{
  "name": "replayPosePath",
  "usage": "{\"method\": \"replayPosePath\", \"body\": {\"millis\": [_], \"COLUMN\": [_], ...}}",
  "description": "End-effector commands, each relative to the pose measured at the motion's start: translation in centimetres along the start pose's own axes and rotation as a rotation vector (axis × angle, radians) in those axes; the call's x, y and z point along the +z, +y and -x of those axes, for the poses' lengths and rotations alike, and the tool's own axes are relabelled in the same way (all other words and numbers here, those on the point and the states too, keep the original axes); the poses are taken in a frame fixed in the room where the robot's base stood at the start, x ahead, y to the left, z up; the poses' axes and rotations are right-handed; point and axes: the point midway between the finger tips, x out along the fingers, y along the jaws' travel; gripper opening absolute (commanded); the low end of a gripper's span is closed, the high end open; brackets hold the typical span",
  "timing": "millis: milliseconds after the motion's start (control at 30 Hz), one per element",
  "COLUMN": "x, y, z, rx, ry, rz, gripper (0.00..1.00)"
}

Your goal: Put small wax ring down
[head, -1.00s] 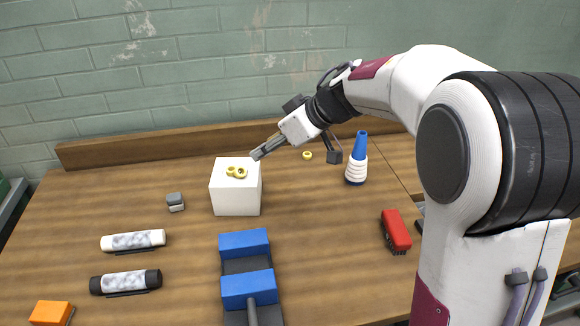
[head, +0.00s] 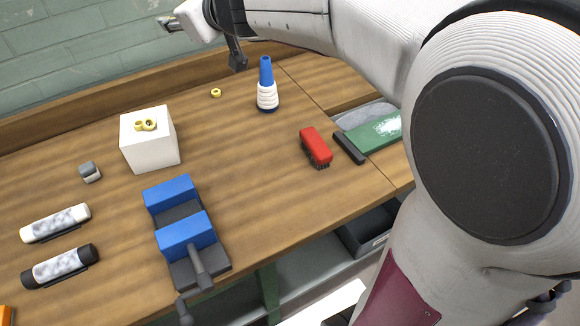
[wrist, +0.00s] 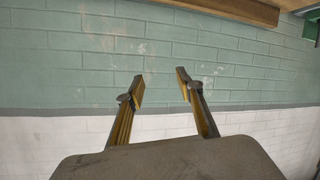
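Two small yellow wax rings (head: 145,125) lie against each other on top of a white block (head: 150,153) in the head view. A third yellow ring (head: 215,92) lies alone on the table near the back ledge. My gripper (head: 166,22) is at the top edge of the head view, high above the table and clear of the block. In the wrist view its two fingers (wrist: 160,88) are apart with nothing between them, facing the brick wall. None of the rings shows in the wrist view.
A red brush (head: 315,146), a blue vise (head: 187,236), a small grey block (head: 89,171) and two cylinders (head: 56,222) are on the wooden table. A green board (head: 376,133) lies at right.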

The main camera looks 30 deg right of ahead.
Motion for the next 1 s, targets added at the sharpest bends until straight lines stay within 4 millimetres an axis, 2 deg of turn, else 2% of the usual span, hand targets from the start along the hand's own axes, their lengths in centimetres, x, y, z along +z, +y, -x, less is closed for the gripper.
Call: {"method": "replayPosePath", "body": {"millis": [133, 267, 400, 567, 767, 1000], "x": [0.1, 1.2, 3.1, 6.3, 11.1, 17.2], "y": [2.2, 3.7, 4.8, 5.1, 3.8, -0.3], "z": [2.9, 5.6, 8.6, 12.0, 16.2, 21.0], "rx": [0.121, 0.215, 0.299, 0.366, 0.396, 0.345], "ry": [-0.003, -0.032, -0.086, -0.174, -0.310, -0.490], "rz": [-0.030, -0.061, -0.102, -0.151, -0.218, -0.297], "gripper": [0.37, 0.37, 0.37, 0.37, 0.37, 0.37]}}
